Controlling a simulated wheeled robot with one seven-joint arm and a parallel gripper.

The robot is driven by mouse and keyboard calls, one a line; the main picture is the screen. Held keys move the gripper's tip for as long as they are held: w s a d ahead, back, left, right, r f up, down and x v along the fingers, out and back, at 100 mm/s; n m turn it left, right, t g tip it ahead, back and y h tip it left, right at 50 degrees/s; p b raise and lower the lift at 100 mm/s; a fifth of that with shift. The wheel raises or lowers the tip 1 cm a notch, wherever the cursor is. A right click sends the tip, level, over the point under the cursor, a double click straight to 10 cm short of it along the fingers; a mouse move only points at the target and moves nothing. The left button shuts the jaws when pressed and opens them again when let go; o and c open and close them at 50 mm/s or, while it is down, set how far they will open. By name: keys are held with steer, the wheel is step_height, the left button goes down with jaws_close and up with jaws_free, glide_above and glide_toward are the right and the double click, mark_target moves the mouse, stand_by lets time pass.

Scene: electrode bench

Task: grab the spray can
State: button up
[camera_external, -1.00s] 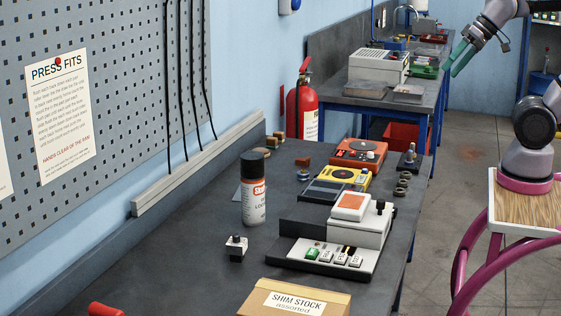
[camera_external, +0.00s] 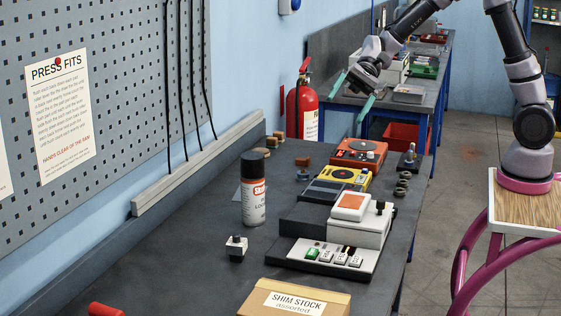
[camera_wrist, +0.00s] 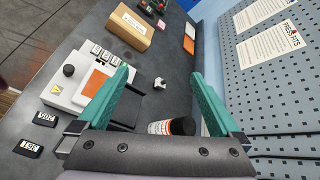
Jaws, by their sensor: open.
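The spray can (camera_external: 253,190) stands upright on the dark bench, grey with a black cap and an orange-and-white label. My gripper (camera_external: 350,98) is open and empty, high above the far part of the bench, behind and to the right of the can. In the wrist view, the can (camera_wrist: 172,127) shows at the lower middle, between the teal fingers of my gripper (camera_wrist: 165,95). The fingers are apart from the can.
A white-and-orange device (camera_external: 358,222) stands right of the can, with a switch panel (camera_external: 325,260) before it. A small white switch block (camera_external: 236,248) and a shim stock box (camera_external: 295,298) sit nearer. A yellow device (camera_external: 345,178) lies behind. The pegboard wall (camera_external: 110,60) bounds the left.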

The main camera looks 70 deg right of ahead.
steer(key=w+a+f+m+t+y, duration=0.1)
steer(key=w+f+m+t+y, duration=0.25)
steer(key=w+f+m, duration=0.6)
steer(key=m+t+h, duration=0.2)
steer(key=m+t, duration=0.2)
steer(key=t, duration=0.2)
glide_toward(242, 187)
steer(key=x, duration=0.9)
steer(key=shift+w+a, duration=0.2)
steer(key=shift+a, duration=0.15)
jaws_close()
